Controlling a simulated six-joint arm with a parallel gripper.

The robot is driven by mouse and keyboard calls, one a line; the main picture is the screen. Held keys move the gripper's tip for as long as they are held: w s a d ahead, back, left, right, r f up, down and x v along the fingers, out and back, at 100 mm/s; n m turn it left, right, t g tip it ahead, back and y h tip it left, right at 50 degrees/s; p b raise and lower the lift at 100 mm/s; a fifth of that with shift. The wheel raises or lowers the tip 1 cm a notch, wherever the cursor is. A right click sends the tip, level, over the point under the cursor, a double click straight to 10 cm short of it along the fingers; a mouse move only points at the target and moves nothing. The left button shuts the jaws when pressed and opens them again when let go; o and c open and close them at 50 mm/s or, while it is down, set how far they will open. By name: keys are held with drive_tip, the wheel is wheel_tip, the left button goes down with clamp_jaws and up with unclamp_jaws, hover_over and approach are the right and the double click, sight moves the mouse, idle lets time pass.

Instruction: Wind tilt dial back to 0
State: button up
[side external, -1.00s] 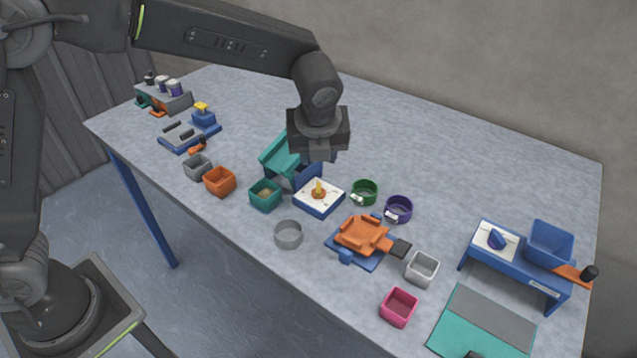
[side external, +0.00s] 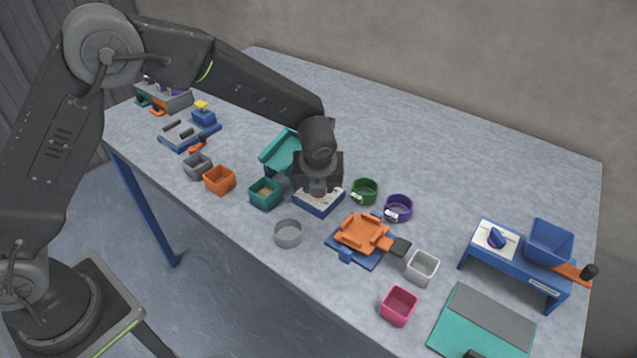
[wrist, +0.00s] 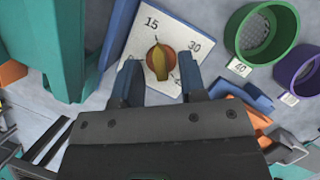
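The tilt dial is a yellow knob on an orange disc (wrist: 160,60), set on a white plate (wrist: 128,50) marked 15 and 30; another mark is partly covered. The knob's narrow end appears to point roughly towards 15. My gripper (wrist: 160,72) is open, with one blue-grey fingertip on each side of the knob; I cannot tell whether they touch it. In the side external view my gripper (side external: 318,190) is low over the blue dial box (side external: 318,206) and hides the knob.
A teal tilted holder (side external: 280,152) stands close behind and left of the dial box. Green (side external: 364,191) and purple (side external: 398,208) round cups are to its right. A teal bin (side external: 265,194), a grey round dish (side external: 288,233) and an orange tray (side external: 362,234) are nearby.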

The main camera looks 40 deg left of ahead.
drive_tip(key=shift+f, duration=0.15)
clamp_jaws()
idle(0.4)
drive_tip(key=n+g+y, duration=0.1)
drive_tip(key=n, duration=0.3)
drive_tip(key=shift+w+f, duration=0.1)
drive_tip(key=n+g, duration=0.1)
drive_tip(key=n, duration=0.1)
drive_tip(key=n+y, duration=0.1)
drive_tip(key=n, duration=0.1)
drive_tip(key=shift+w+d+n+g, duration=0.1)
drive_tip(key=shift+w+n+g, duration=0.05)
drive_tip(key=shift+n+g, duration=0.2)
drive_tip(key=n+g, duration=0.2)
drive_tip(key=n, duration=0.2)
drive_tip(key=shift+w+f, duration=0.1)
drive_tip(key=shift+n+g+h, duration=0.3)
drive_tip(key=shift+n+g, duration=0.25)
drive_tip(key=shift+n, duration=1.4)
